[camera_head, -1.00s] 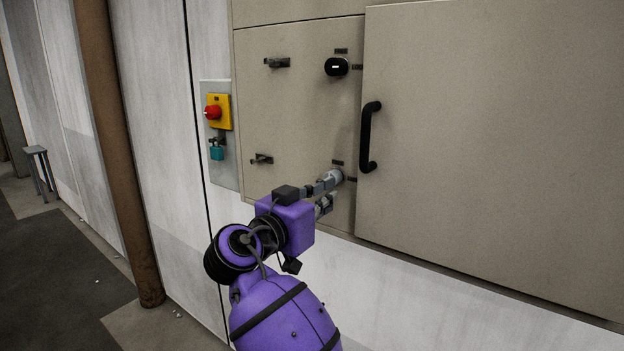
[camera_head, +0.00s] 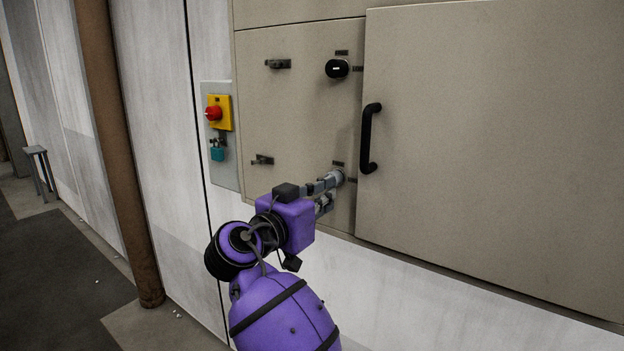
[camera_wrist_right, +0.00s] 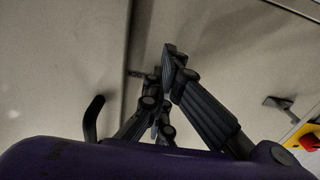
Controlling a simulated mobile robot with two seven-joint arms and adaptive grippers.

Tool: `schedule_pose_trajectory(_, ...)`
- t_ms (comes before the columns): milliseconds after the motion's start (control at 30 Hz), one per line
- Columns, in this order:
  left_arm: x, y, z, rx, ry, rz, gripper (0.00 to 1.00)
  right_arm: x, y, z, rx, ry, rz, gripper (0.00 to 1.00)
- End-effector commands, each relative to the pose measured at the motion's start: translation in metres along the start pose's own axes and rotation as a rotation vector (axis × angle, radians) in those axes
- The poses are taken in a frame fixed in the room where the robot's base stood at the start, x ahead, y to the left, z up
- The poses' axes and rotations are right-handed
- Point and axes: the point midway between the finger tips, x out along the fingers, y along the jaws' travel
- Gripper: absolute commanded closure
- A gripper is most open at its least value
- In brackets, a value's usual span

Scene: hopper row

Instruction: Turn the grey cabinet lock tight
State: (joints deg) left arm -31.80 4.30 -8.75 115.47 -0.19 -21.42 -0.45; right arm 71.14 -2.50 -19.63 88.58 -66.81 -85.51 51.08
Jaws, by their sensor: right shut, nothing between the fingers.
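The grey lock (camera_head: 338,175) is a small round light-grey piece low on the right side of the beige cabinet panel, below a short dark label. My right gripper (camera_head: 330,190) is at it, with the upper finger overlapping the lock's left side in the head view. Whether they touch cannot be told. The right gripper is shut with nothing held. In the right wrist view its dark fingers (camera_wrist_right: 161,85) point at the panel, and the lock cannot be made out behind them. My left gripper is out of view.
A black round knob (camera_head: 337,67) sits above the lock. Two small latches (camera_head: 278,64) (camera_head: 262,160) are on the panel's left. A black door handle (camera_head: 370,138) stands out close to the right. A red button on a yellow box (camera_head: 218,112) is further left.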

Motion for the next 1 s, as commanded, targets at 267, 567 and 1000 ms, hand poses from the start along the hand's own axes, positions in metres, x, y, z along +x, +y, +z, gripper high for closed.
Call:
schedule_pose_trajectory(267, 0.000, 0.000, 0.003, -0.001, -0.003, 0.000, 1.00, 0.004, 0.000, -0.004, 0.005, 0.010, 0.007, 1.00)
schedule_pose_trajectory(567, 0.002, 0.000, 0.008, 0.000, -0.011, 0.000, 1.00, 0.004, -0.009, -0.003, 0.004, 0.010, 0.005, 1.00)
schedule_pose_trajectory(1000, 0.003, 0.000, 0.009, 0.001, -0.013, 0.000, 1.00, 0.004, -0.018, -0.004, 0.002, 0.007, 0.003, 1.00)
